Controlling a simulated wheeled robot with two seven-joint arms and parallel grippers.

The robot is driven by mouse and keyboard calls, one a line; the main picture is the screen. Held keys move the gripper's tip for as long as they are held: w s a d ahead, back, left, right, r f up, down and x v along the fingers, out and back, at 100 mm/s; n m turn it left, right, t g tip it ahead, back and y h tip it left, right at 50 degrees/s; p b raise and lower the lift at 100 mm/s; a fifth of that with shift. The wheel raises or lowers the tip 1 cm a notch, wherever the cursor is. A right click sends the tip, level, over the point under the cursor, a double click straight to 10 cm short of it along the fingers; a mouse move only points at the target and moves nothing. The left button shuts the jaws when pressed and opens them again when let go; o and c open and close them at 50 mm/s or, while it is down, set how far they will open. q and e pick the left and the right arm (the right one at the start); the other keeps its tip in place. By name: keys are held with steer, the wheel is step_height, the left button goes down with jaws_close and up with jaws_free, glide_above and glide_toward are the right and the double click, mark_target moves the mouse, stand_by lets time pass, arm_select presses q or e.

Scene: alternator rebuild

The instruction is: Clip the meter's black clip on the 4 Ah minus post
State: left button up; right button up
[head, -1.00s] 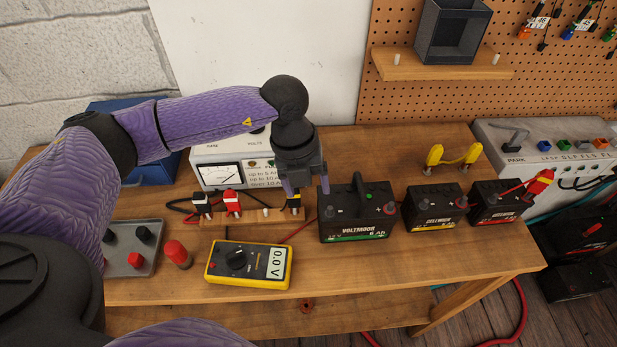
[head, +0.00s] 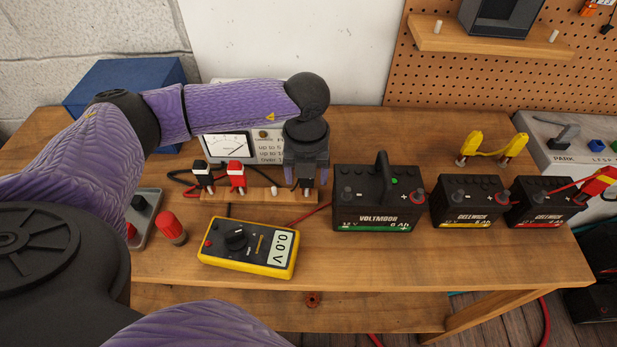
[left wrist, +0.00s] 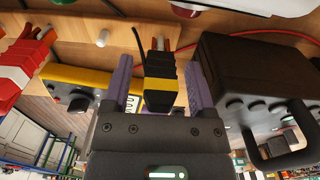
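The black clip with a yellow band (left wrist: 160,78) stands upright on a wooden rail, below my left gripper (head: 306,182). In the left wrist view, the purple fingers of this gripper (left wrist: 158,88) are on either side of the clip, with gaps showing; it is open. The 4 Ah battery (head: 540,214) is the rightmost on the bench, with a red-striped label. Its minus post (head: 522,187) is at its left and looks bare. A red clip (head: 598,184) is at its plus side. The yellow meter (head: 250,247) reads 0.0 V. My right gripper is out of view.
A larger Voltmoor battery (head: 377,199) stands close right of my left gripper. The Gellwick battery beside it (head: 467,203) stands left of the 4 Ah one. A black-and-white clip (head: 202,177) and a red clip (head: 237,178) stand on the rail (head: 256,197).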

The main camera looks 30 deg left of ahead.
arm_select(q)
steer(key=c, duration=0.8)
step_height(320, 180, up, 4)
steer(key=p, duration=0.3)
steer(key=shift+r+p, duration=0.25)
steer(key=shift+p, duration=0.15)
steer(key=shift+f, duration=0.2)
